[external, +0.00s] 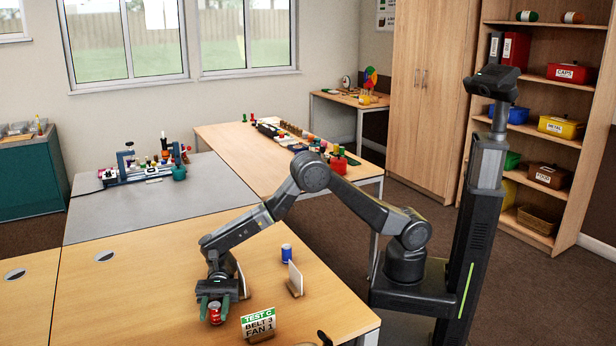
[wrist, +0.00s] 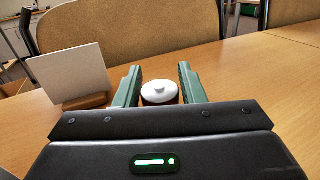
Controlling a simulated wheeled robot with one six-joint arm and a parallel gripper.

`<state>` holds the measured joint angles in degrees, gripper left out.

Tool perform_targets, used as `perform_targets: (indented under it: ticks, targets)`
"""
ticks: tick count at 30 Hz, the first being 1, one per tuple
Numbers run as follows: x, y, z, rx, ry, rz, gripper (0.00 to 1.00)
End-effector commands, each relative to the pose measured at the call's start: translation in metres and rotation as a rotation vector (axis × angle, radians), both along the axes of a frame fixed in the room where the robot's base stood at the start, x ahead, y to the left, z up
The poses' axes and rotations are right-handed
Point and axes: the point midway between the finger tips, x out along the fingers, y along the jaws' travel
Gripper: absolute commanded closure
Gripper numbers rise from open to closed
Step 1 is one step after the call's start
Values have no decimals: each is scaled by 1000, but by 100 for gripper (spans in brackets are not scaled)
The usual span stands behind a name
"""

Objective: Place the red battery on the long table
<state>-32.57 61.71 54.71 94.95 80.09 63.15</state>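The red battery (external: 215,314) stands upright on the wooden table in front, near the TEST C sign. In the wrist view its white top with a small knob (wrist: 160,91) shows between my green fingers. My gripper (external: 215,306) is low over the table, with one finger on each side of the battery. In the wrist view my gripper (wrist: 160,84) is open, with narrow gaps between fingers and battery. A long wooden table (external: 235,138) stands farther back with many small objects on it; which table the task means is not marked.
A blue battery (external: 286,253) and a white card in a wooden stand (external: 295,278) are right of my gripper. The TEST C sign (external: 258,323) stands close by. Another white card (wrist: 75,75) is left of my fingers. The front table's left part is clear.

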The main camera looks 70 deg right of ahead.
Motion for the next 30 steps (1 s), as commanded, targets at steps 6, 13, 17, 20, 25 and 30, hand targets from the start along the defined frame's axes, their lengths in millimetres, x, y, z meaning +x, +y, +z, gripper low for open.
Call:
perform_targets:
  ticks: [6, 13, 17, 20, 25, 30]
  targets:
    - [0, 0, 0, 0, 0, 0, 49]
    - [0, 0, -1, 0, 0, 0, 49]
    - [8, -18, 1, 0, 1, -3, 49]
    - [12, -28, 14, 3, -4, 0, 49]
    - [11, -28, 47, 2, -3, 0, 49]
    - [11, -28, 66, 2, -1, 0, 45]
